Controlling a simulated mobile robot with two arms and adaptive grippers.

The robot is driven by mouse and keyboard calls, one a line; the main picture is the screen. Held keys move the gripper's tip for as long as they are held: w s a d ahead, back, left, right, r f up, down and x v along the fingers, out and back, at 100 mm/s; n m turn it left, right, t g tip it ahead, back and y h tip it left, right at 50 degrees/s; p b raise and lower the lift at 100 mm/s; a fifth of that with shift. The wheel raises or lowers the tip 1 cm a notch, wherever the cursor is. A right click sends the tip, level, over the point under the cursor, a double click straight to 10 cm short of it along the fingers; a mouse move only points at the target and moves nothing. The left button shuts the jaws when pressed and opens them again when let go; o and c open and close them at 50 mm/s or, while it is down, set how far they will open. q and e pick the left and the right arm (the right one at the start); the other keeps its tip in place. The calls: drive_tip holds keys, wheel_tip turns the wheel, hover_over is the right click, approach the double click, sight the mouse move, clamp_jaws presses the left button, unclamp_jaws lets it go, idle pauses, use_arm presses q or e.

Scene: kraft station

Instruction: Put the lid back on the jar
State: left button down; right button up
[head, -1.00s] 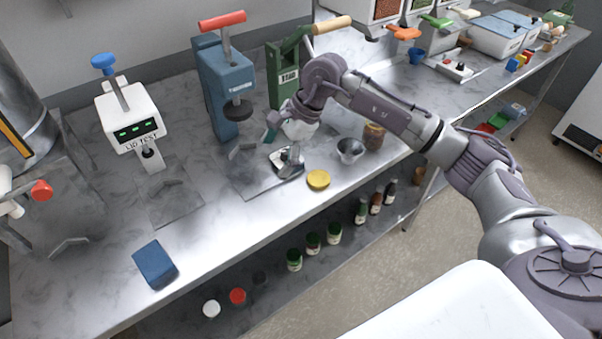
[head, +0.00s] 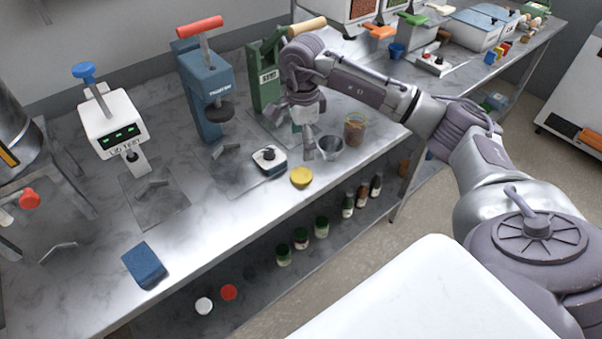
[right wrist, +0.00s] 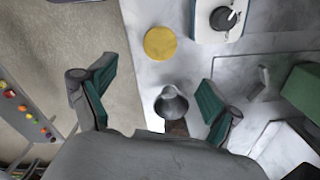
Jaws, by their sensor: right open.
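The yellow round lid (head: 302,177) lies flat on the metal bench near its front edge. It also shows in the right wrist view (right wrist: 160,43). The open glass jar (head: 355,128) with brown contents stands upright to the right, behind a small metal cup (head: 331,147). In the right wrist view the jar is mostly hidden; a brown patch below the cup may be part of it. My right gripper (head: 314,152) is open and empty, pointing down beside the cup, behind the lid. My left gripper is not in view.
A white device with a black knob (head: 268,159) sits left of the lid. A green press (head: 265,85) and a blue press (head: 205,100) stand behind. A blue block (head: 144,265) lies at the front left. Several jars stand on the lower shelf.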

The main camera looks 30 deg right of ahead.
hover_over(301, 175)
drive_tip(key=f+p, duration=0.1)
drive_tip(key=f, duration=0.4)
drive_tip(key=shift+d+f, duration=0.15)
drive_tip(key=shift+d, duration=0.05)
drive_tip(key=shift+f, duration=0.2)
wheel_tip(301, 175, down, 4)
drive_tip(key=shift+a+r+p, duration=0.15)
drive_tip(key=shift+p, duration=1.1)
drive_tip(key=shift+f, duration=0.6)
drive_tip(key=c, duration=0.9)
